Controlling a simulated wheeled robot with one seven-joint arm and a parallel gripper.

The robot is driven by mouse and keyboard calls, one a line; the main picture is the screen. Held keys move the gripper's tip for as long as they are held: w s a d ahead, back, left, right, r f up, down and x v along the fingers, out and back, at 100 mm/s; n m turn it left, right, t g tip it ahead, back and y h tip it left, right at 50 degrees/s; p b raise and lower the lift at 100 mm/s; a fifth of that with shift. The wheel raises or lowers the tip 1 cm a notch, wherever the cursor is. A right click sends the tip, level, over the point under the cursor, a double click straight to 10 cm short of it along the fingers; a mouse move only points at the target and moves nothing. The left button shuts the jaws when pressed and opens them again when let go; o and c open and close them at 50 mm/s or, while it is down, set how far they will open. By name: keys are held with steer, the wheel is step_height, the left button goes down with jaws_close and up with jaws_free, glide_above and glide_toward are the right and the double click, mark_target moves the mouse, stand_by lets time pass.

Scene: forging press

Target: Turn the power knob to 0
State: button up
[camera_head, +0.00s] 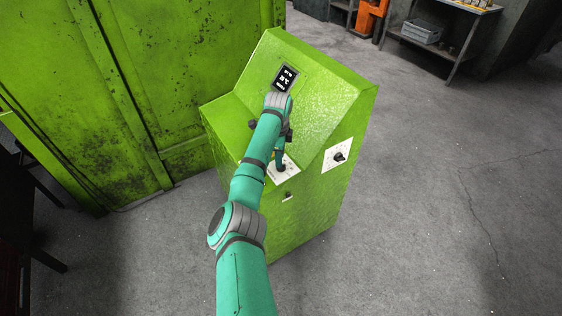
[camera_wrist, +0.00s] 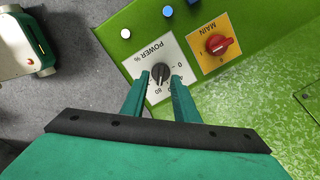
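The power knob (camera_wrist: 160,72) is a small dark grey knob on a white plate (camera_wrist: 139,61) marked "POWER %" in the wrist view. Its pointer setting is too small to read surely. My gripper (camera_wrist: 160,77) is open, with one green finger on each side of the knob. I cannot tell whether the fingers touch it.
A red MAIN switch (camera_wrist: 217,45) on an orange plate sits right beside the power plate. Blue (camera_wrist: 168,11) and white (camera_wrist: 125,33) buttons are near. The green console (camera_head: 321,100) has a display (camera_head: 285,77) and a side knob (camera_head: 339,156). Open floor lies right.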

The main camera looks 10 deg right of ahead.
steer(key=shift+w+d+f, duration=0.1)
steer(key=shift+d+f, duration=0.15)
steer(key=shift+f, duration=0.5)
steer(key=shift+d+f, duration=0.2)
steer(key=shift+f, duration=0.5)
jaws_close()
